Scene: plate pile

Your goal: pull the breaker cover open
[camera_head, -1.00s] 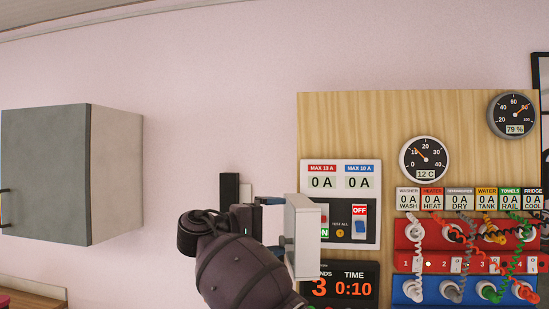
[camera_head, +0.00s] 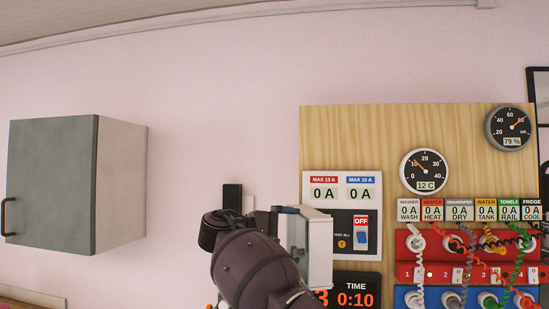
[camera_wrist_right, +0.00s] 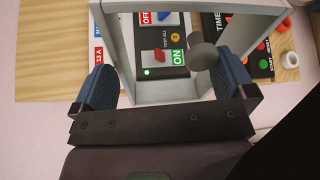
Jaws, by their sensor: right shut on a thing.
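The breaker cover (camera_head: 319,245) is a pale grey, box-like frame standing out from the left part of the breaker panel (camera_head: 370,205). In the right wrist view the cover's walls (camera_wrist_right: 118,48) frame a red switch (camera_wrist_right: 159,56) marked ON and a green light. A grey round knob (camera_wrist_right: 203,55) shows between my fingers. My right gripper (camera_head: 289,212) is at the cover's left side. My wrist hides the cover's lower left. My left gripper is out of view.
A wooden board (camera_head: 350,130) carries gauges, current readouts and red and blue socket rows with coiled cables at the right. A timer (camera_head: 355,292) lies just below the cover. A grey cabinet (camera_head: 52,185) hangs at the left, with bare wall between.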

